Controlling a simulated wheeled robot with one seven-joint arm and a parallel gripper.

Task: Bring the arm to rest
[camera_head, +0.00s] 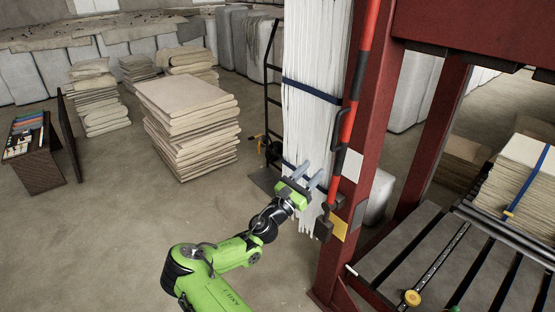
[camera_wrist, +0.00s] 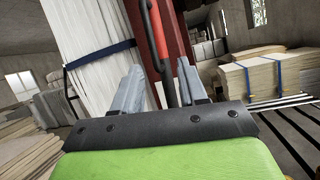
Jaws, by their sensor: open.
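My green arm reaches up from the bottom middle of the head view. My gripper (camera_head: 308,175) is open, its two grey fingers apart. It is in front of a tall hanging bundle of white cloth strips (camera_head: 312,110), near the lower end. In the wrist view my gripper (camera_wrist: 158,85) also shows, with no object seen between its fingers. The white bundle (camera_wrist: 85,40) stands behind and to the left of the fingers there. I cannot tell whether the fingers touch the bundle.
A red frame (camera_head: 365,200) with a red and black bar (camera_head: 362,60) stands just right of my gripper. A stack of folded cloth (camera_head: 190,120) and a dark cabinet (camera_head: 35,170) are at left. Floor between is clear.

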